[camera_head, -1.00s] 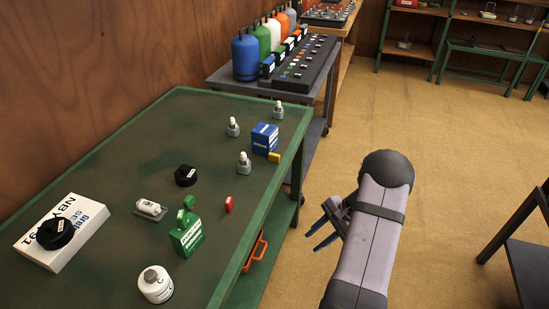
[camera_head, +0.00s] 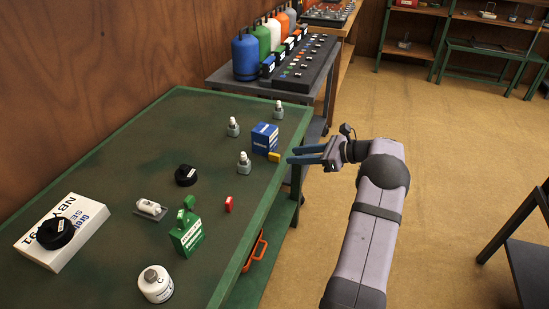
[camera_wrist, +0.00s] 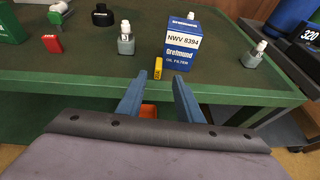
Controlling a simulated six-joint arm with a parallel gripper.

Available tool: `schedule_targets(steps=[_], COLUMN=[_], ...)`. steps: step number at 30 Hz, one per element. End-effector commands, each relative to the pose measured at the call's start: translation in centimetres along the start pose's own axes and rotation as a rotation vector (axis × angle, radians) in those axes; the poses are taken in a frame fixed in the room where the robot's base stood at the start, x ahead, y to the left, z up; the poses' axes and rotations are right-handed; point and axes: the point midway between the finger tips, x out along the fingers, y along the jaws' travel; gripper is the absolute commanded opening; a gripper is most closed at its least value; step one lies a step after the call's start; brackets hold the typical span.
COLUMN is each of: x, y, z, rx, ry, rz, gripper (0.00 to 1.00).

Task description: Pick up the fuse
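A small yellow block (camera_head: 274,157) lies on the green table near its right edge, beside the blue oil filter box; it also shows in the wrist view (camera_wrist: 158,68). A similar small red block (camera_head: 229,204) lies further left and nearer; it also shows in the wrist view (camera_wrist: 52,44). Both could be fuses; I cannot tell which the task means. My gripper (camera_head: 292,156) is open and empty, just off the table's right edge, its blue fingers pointing toward the yellow block. In the wrist view the yellow block shows between and beyond the fingertips (camera_wrist: 158,80).
The blue oil filter box (camera_head: 264,139) stands behind the yellow block. Several grey bottles with white tops, one a grey bottle (camera_head: 244,163), stand nearby. The green table (camera_head: 120,130) also holds a green box (camera_head: 187,235), a black cap (camera_head: 186,175) and a white can (camera_head: 155,284).

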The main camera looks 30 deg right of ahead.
Motion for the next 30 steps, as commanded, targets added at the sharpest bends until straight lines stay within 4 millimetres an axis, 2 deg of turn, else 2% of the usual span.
schedule_targets(steps=[6,14,24,30], x=[1.7,2.4,6.3,7.0], y=[0.1,0.1,0.4,0.3], z=[0.1,0.1,0.1,0.1], rx=[-0.003,-0.003,-0.002,-0.003], ry=[0.001,0.001,0.002,0.001], rz=[0.001,0.002,0.003,0.0], gripper=[0.33,0.33,0.33,0.33])
